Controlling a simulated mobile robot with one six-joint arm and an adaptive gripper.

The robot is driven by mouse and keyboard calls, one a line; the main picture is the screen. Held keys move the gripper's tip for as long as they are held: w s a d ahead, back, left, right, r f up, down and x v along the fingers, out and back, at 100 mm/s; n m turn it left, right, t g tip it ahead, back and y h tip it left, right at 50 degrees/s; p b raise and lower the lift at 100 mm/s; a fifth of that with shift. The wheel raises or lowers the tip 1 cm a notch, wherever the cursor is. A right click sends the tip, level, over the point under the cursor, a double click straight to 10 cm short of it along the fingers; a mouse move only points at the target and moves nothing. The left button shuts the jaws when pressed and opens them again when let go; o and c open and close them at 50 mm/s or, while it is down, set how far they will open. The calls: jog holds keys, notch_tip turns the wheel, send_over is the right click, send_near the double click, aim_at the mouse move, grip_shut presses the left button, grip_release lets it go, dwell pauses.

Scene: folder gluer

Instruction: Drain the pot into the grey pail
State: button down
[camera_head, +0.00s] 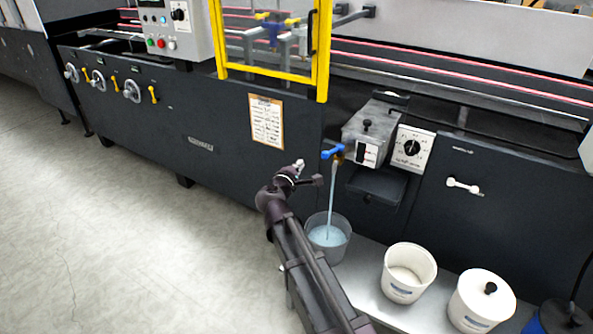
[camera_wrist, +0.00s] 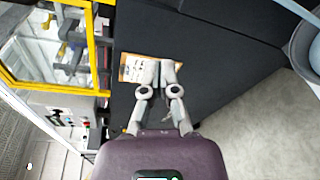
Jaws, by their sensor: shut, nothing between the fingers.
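A pale blue stream (camera_head: 332,200) runs from the tap down into the grey pail (camera_head: 328,251), which holds some blue liquid. The pail's rim shows at the right edge of the wrist view (camera_wrist: 306,45). My gripper (camera_head: 300,165) is shut and empty, left of the tap and apart from it. Its closed fingers show in the wrist view (camera_wrist: 158,68).
A white open bucket (camera_head: 402,290) and a white lidded bucket (camera_head: 480,312) stand right of the pail on a metal shelf (camera_head: 365,290). A dial box (camera_head: 411,148) is beside the pot. A yellow guard frame (camera_head: 322,60) is above left. The floor at left is clear.

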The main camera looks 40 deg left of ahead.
aim_at(323, 158)
jog(key=r+x, duration=0.1)
jog(key=x, duration=0.6)
jog(key=shift+s+d+r+p, duration=0.1)
jog(key=shift+s+d+p, duration=0.05)
jog(key=shift+d, duration=0.5)
jog(key=shift+s+d+r+p, duration=0.1)
jog(key=shift+s+d+p, duration=0.1)
jog(key=shift+d, duration=0.5)
jog(key=shift+s+d+r+p, duration=0.1)
jog(key=shift+s+d, duration=0.05)
jog(key=shift+d, duration=0.5)
jog(key=shift+s+d, duration=0.15)
jog(key=shift+d, duration=0.35)
jog(key=shift+s+d, duration=0.15)
jog(key=shift+d, duration=0.35)
jog(key=shift+a+f, duration=0.1)
